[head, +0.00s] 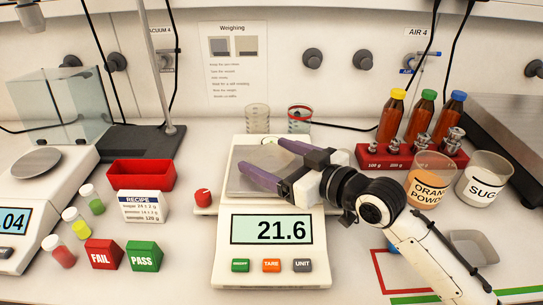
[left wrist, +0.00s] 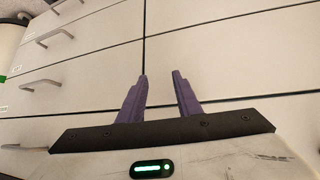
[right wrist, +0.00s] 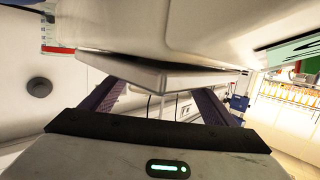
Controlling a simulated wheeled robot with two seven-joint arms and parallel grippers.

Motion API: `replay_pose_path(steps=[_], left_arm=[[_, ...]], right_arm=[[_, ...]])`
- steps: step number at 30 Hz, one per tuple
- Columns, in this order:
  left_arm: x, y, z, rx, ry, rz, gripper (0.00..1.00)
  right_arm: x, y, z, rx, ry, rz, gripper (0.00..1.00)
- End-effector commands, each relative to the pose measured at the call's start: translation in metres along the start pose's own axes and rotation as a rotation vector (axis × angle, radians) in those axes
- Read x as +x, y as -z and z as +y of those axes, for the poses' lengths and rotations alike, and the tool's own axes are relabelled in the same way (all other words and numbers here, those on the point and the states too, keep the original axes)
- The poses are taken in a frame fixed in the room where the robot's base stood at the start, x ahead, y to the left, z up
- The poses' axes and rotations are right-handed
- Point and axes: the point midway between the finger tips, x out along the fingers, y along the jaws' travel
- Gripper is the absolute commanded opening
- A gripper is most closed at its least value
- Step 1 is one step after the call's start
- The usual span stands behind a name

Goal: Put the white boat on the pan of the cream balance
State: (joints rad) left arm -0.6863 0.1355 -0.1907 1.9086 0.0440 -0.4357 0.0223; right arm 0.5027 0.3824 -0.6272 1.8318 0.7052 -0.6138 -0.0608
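The cream balance (head: 228,265) stands mid-bench and reads 21.6. Its square grey pan (head: 250,158) is partly covered by my right gripper (head: 272,163). The right gripper's purple fingers are spread and reach over the pan. In the right wrist view a pale, shallow, tray-like shape (right wrist: 160,75) lies beyond and between the open fingers; I cannot tell whether it is the pan or a boat on it. A pale, shallow square dish (head: 473,248), boat-like, lies on the bench at right. My left gripper (left wrist: 160,80) is open and empty before white drawers.
Orange powder (head: 427,188) and sugar (head: 483,182) tubs stand at right, near a red weight block (head: 405,158) and bottles (head: 420,115). Left are a red bin (head: 141,175), a recipe card (head: 143,205), vials, and FAIL (head: 103,255) and PASS (head: 144,256) blocks. Two beakers stand behind the balance.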

Motion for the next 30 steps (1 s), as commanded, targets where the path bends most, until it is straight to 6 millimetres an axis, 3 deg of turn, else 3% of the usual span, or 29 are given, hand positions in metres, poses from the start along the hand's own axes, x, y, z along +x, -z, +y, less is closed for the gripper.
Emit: replay_pose_path(steps=[8, 10, 21, 30], left_arm=[[-0.001, 0.004, 0.0, 0.0, 0.0, 0.004, 0.31], [0.0, 0.003, 0.0, 0.001, 0.0, 0.005, 0.31], [0.005, -0.002, -0.001, 0.0, 0.0, 0.004, 0.31], [0.007, -0.004, -0.001, 0.0, 0.0, 0.003, 0.31]], right_arm=[[-0.001, 0.006, 0.0, -0.001, 0.0, 0.002, 0.8], [-0.009, 0.002, 0.001, -0.001, -0.001, -0.001, 0.8], [-0.086, 0.001, 0.001, -0.004, -0.002, -0.003, 0.8], [-0.119, 0.003, 0.0, 0.0, 0.0, -0.001, 0.8]])
